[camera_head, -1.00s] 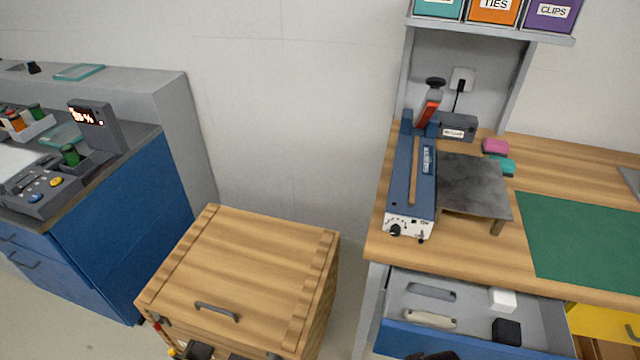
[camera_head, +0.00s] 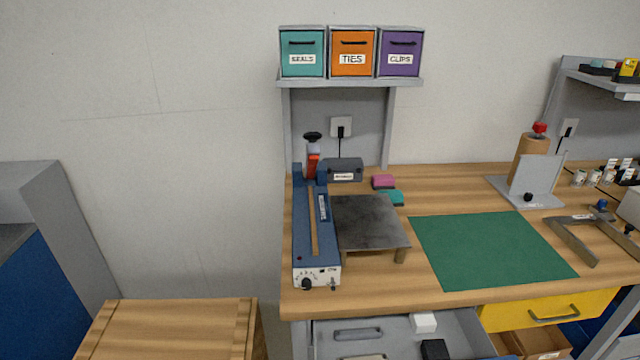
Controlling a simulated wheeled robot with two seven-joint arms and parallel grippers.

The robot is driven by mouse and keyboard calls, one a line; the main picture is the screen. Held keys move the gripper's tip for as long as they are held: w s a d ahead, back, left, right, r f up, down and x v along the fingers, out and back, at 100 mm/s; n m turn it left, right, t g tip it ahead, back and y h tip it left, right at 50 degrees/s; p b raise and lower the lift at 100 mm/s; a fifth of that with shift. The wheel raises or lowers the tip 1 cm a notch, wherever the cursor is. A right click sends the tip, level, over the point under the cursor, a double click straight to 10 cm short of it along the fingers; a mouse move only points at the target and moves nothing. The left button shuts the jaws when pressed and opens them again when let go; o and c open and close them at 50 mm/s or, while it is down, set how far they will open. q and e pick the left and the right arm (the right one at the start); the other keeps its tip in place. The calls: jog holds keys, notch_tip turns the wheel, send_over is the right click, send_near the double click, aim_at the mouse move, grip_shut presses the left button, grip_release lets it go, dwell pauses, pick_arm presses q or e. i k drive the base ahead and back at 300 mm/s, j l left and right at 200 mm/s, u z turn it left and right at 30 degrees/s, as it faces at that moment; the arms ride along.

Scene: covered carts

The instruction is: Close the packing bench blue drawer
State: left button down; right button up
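The packing bench's blue drawer (camera_head: 388,326) is pulled open under the left part of the wooden benchtop (camera_head: 455,200). Its grey inside shows at the bottom edge of the head view, and its blue front is cut off below. In it lie a grey handle-shaped item (camera_head: 358,334), a white block (camera_head: 423,322), a black block (camera_head: 434,349) and a pale item (camera_head: 362,357) cut off by the edge. Neither of my grippers is in the view.
A wooden-topped cart (camera_head: 170,328) stands left of the bench, with a narrow gap between. A shut-looking yellow drawer (camera_head: 548,308) is right of the open one. A blue sealer (camera_head: 317,235), a green mat (camera_head: 490,248) and a metal stand (camera_head: 370,222) occupy the benchtop.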

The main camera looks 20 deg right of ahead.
aim_at(465, 337)
jog(key=l+z, duration=0.1)
jog(key=z, duration=0.25)
jog(key=k+l+z, duration=0.1)
jog(key=z, duration=0.2)
jog(key=l+z, duration=0.15)
jog(key=z, duration=0.2)
